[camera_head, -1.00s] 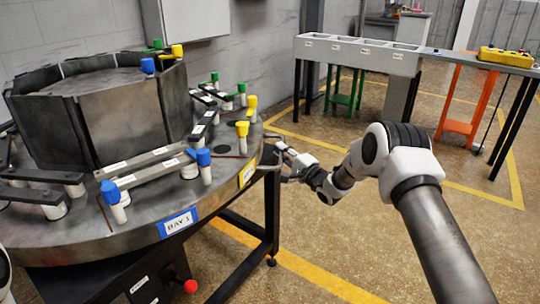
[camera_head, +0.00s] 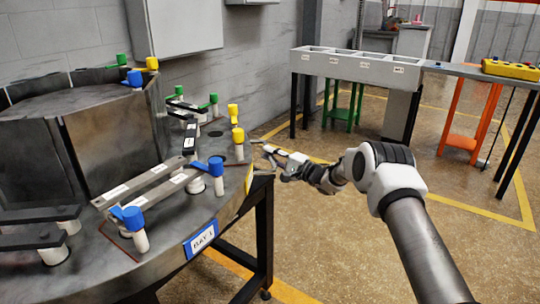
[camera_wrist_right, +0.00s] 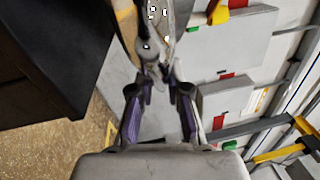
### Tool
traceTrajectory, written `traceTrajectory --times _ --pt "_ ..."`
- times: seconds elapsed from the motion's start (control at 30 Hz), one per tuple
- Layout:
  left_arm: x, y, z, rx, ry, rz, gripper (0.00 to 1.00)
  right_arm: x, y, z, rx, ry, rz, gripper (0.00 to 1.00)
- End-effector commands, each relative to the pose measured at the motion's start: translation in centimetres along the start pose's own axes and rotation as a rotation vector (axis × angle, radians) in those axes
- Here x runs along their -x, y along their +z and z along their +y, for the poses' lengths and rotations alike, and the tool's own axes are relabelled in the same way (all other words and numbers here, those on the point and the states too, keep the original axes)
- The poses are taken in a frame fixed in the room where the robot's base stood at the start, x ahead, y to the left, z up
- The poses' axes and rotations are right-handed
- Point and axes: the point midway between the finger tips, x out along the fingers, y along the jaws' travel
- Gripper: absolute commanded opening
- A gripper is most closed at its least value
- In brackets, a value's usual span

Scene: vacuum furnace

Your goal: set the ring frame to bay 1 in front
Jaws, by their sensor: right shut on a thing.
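The ring frame (camera_head: 170,262) is a large round grey metal table on the left, with an angular dark drum on top. A blue-bordered plate reading BAY 1 (camera_head: 202,238) is on its front rim, right of two blue-capped posts' front one (camera_head: 133,217). A yellow plate (camera_head: 248,178) sits on the rim further right. My right gripper (camera_head: 268,153) is at the right rim. In the right wrist view my gripper (camera_wrist_right: 160,75) is closed around a small grey part (camera_wrist_right: 151,52), which looks like a rim handle; the contact is partly hidden. My left gripper is out of view.
A dark stand leg (camera_head: 265,232) is under the rim. A grey bench with bins (camera_head: 350,68) and a yellow control box (camera_head: 511,68) stand at the back right. A grey wall box (camera_head: 180,25) hangs behind the ring. The floor between ring and bench is clear.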

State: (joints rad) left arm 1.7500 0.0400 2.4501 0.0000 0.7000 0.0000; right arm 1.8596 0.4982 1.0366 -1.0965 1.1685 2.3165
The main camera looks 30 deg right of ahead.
Motion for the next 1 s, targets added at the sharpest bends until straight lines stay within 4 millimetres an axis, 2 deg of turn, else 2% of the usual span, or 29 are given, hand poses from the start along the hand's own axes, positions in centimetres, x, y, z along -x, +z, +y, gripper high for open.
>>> traceTrajectory --times 0.27,0.3,0.37,0.67,0.77,0.87,1.0 --pt "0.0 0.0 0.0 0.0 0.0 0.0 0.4 -0.1 -0.2 -0.6 0.004 -0.009 0.008 0.0" --pt "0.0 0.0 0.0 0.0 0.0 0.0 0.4 -0.2 -0.2 -0.6 0.004 -0.009 0.008 0.19" --pt "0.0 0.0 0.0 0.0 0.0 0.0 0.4 -0.2 -0.2 -0.6 0.004 -0.009 0.008 0.4" --pt "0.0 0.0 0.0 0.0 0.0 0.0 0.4 0.0 -0.2 -0.4 0.002 -0.006 0.005 0.41" --pt "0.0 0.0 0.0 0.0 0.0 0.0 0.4 0.7 -0.2 -0.4 0.001 -0.005 0.006 0.41" --pt "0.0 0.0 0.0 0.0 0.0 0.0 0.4 2.5 -0.3 -0.5 -0.001 -0.007 0.009 0.41" --pt "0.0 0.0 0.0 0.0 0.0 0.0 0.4 6.1 -0.3 -0.4 -0.003 -0.008 0.009 0.41"
